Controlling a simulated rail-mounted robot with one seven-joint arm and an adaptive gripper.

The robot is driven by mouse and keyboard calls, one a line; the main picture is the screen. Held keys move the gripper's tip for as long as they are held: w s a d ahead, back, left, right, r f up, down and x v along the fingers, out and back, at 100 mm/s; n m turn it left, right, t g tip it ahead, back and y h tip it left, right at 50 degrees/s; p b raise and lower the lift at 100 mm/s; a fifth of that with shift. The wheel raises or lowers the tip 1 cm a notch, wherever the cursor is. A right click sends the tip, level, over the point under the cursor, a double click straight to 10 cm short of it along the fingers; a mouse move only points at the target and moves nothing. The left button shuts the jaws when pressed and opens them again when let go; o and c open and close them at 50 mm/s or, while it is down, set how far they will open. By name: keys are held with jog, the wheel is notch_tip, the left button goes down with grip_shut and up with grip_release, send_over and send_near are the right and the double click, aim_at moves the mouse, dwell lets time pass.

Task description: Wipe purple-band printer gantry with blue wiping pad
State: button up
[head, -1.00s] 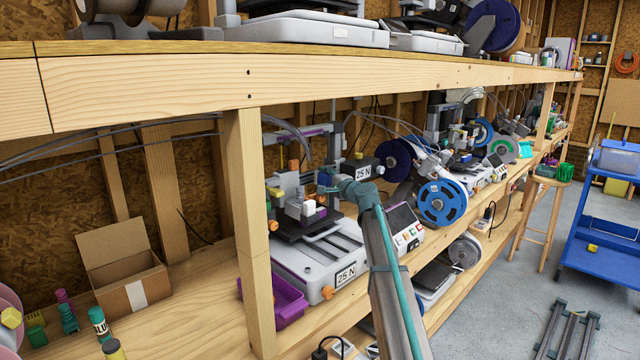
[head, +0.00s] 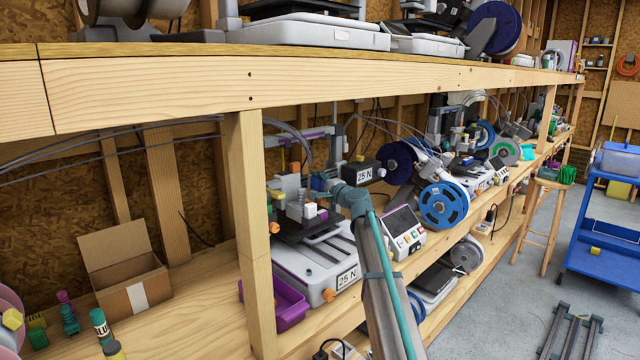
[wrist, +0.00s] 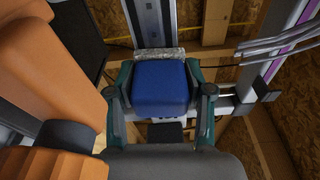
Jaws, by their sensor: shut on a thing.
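The printer with purple trim (head: 318,262) stands on the lower bench, with a "25 N" label on its base. Part of its purple-banded gantry (head: 308,134) shows behind the post and my arm; a purple-striped upright (wrist: 289,45) shows at the right of the wrist view. My gripper (wrist: 158,88) is shut on the blue wiping pad (wrist: 160,88), one finger on each side. A greyish, crinkled strip (wrist: 159,55) lies right at the pad's far edge; I cannot tell whether they touch. In the head view my gripper (head: 322,183) is at the printer's upright, and the pad is hidden.
A wooden post (head: 250,230) and the upper shelf beam (head: 300,92) stand close to the printer. A large orange part (wrist: 45,70) fills the wrist view's left. A purple bin (head: 290,305), an open cardboard box (head: 125,275) and a blue spool (head: 444,204) are nearby.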

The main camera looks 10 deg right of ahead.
jog(key=shift+a, duration=0.2)
jog(key=shift+s+d+f, duration=0.1)
jog(key=shift+s+d, duration=0.1)
jog(key=shift+s, duration=0.35)
jog(key=shift+w+d+b+v, duration=0.15)
jog(key=shift+d+b+v, duration=0.1)
jog(key=shift+v, duration=0.9)
jog(key=shift+w+d+b+v, duration=0.15)
jog(key=shift+d+v, duration=0.1)
jog(key=shift+v, duration=0.95)
jog(key=shift+s, duration=0.1)
jog(key=v, duration=0.2)
jog(key=shift+s+d, duration=0.25)
jog(key=shift+d, duration=0.2)
